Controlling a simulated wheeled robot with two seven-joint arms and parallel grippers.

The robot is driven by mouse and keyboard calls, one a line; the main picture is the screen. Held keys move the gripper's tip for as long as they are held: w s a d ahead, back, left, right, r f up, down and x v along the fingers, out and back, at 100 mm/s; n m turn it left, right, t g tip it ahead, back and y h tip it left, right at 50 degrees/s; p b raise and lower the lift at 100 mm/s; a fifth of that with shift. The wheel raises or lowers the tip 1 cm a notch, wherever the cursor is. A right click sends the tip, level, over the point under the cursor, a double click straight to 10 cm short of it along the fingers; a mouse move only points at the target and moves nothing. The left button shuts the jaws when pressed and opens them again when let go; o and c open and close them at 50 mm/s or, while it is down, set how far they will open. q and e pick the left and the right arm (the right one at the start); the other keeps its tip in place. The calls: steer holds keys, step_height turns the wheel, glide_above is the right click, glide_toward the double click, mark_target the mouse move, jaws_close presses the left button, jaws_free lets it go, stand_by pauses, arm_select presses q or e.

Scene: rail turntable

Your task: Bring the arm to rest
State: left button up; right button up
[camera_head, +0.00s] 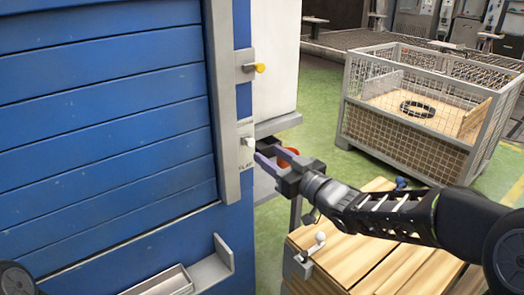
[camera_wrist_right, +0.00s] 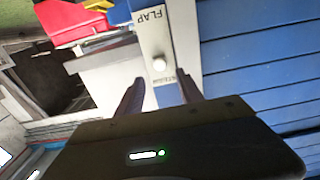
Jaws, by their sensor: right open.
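My right gripper (camera_head: 266,157) reaches in from the right in the head view, its fingers pointing left at the blue slatted wall. It is open, with nothing seen between its fingers. Just beyond the fingertips is a pale label plate (camera_head: 246,150) with a small white knob (camera_head: 249,142). In the right wrist view the plate (camera_wrist_right: 152,40) reads "FLAP", and its round white knob (camera_wrist_right: 159,64) lies ahead of the gap between the fingers (camera_wrist_right: 163,88). The fingers look apart from the knob, but the exact distance is hard to tell. My left gripper is not in view.
The blue wall (camera_head: 100,120) fills the left, with a yellow knob (camera_head: 259,67) above the plate. A red object (camera_head: 288,156) is partly hidden behind my right gripper. Below my right arm is a wooden-topped surface (camera_head: 350,255). A mesh crate (camera_head: 400,140) stands behind on green floor.

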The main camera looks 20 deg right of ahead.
steer(key=shift+s+d, duration=0.2)
steer(key=shift+s, duration=0.4)
steer(key=s+a+f+m+g+h+p, duration=0.1)
steer(key=s+a+f+g, duration=0.1)
steer(key=f, duration=0.7)
steer(key=s+a+f+m+g+h+p, duration=0.1)
steer(key=s+a+f+g, duration=0.15)
steer(key=f, duration=0.55)
steer(key=s+a+f+m+g+h+p, duration=0.1)
steer(key=s+a+f+m+g+p, duration=0.15)
steer(key=f, duration=0.65)
steer(key=s+a+f+g+p, duration=0.1)
steer(key=s+a+f+g, duration=0.1)
steer(key=s+f, duration=0.3)
steer(key=s+a+f+m+g+p, duration=0.1)
steer(key=s+f+g, duration=0.3)
steer(key=s, duration=0.8)
steer(key=s+a+f+g+p, duration=0.2)
steer(key=s+a+f+g, duration=0.1)
steer(key=s+f, duration=0.3)
steer(key=s, duration=0.2)
steer(key=shift+s+a+m+p, duration=0.25)
steer(key=shift+s+m+p, duration=0.1)
steer(key=shift+s, duration=0.05)
